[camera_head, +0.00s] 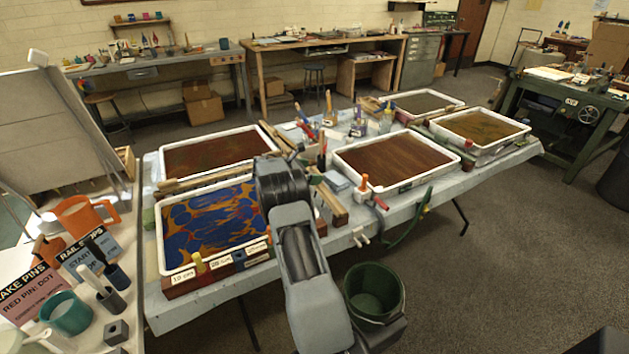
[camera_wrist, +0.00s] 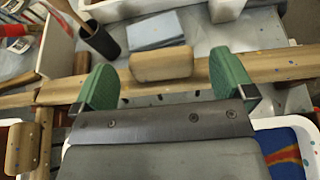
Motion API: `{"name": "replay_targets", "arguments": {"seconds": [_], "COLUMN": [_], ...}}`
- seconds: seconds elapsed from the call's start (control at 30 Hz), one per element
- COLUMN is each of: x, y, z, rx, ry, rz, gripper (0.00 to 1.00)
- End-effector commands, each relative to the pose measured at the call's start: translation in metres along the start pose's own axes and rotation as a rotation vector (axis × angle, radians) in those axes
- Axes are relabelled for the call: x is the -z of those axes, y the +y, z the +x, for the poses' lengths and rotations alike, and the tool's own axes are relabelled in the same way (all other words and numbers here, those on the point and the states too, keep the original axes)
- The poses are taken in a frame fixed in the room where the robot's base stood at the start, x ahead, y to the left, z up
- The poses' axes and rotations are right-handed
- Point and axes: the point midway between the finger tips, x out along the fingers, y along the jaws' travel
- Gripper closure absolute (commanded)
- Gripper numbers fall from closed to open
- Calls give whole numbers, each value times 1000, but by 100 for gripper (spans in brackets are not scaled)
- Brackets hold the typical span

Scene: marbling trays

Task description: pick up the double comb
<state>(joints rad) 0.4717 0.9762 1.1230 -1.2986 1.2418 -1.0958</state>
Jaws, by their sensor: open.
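In the wrist view, a long speckled wooden bar (camera_wrist: 290,66) runs across the picture with a short wooden block (camera_wrist: 150,68) on it, like a comb's handle. I take this to be the double comb, but no teeth show. My gripper (camera_wrist: 163,66) has two green fingers, open, one on each side of the block. Nothing is held; whether the fingers touch the bar is unclear. In the head view, my arm hides the gripper and much of this spot. Wooden bars (camera_head: 331,203) show just right of the arm.
A tray with blue and orange marbling (camera_head: 163,243) lies left of my arm, and a brown tray (camera_head: 459,168) right. A black cup with brushes (camera_wrist: 102,46) and pale blue sheets (camera_wrist: 155,30) stand beyond the bar. A green bucket (camera_head: 375,312) is on the floor.

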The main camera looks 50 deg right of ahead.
Motion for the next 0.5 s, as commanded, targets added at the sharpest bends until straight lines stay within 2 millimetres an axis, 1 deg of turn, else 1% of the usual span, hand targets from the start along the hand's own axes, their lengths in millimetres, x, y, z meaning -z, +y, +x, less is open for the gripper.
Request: {"name": "replay_targets", "arguments": {"seconds": [0.03, 0.13, 0.2, 0.37, 0.5], "x": [0, 0, 0, 0, 0], "y": [-1, 0, 0, 0, 0], "z": [9, 20, 23, 23, 22], "rx": [4, 1, 1, 0, 0], "ry": [0, 0, 0, 0, 0], "rz": [0, 0, 0, 0, 0], "gripper": [0, 0, 0, 0, 12]}}
